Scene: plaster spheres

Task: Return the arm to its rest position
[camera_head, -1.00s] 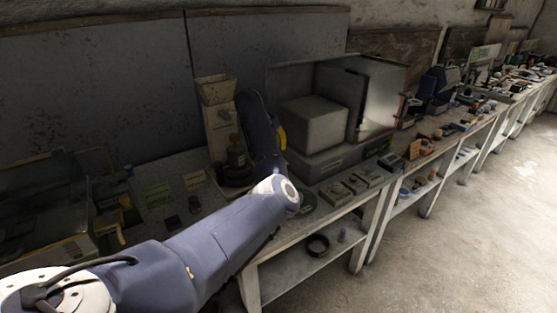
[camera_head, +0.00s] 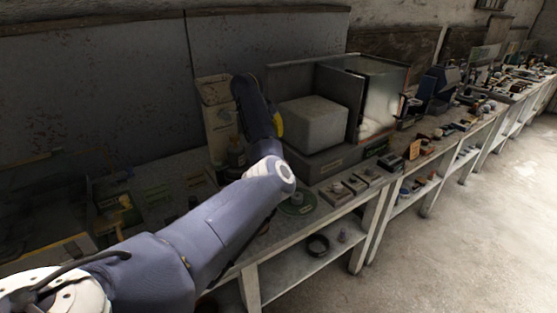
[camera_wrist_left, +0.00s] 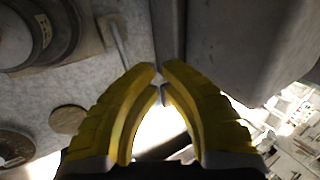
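My left arm comes in from the lower left of the head view and bends at a white joint above the bench. Its forearm rises towards the back, and only a yellow edge of my left gripper (camera_head: 278,124) shows beside it. In the left wrist view, the yellow fingers of my left gripper (camera_wrist_left: 160,70) meet or nearly meet at the tips. Nothing is visible between them. My right gripper is not in view.
A glass-sided cabinet (camera_head: 385,92) with a grey block (camera_head: 312,122) stands close right of my forearm. A tall box (camera_head: 217,112) stands behind it on the left. Small trays (camera_head: 338,192) lie at the bench's front edge. Floor (camera_head: 460,240) at right is clear.

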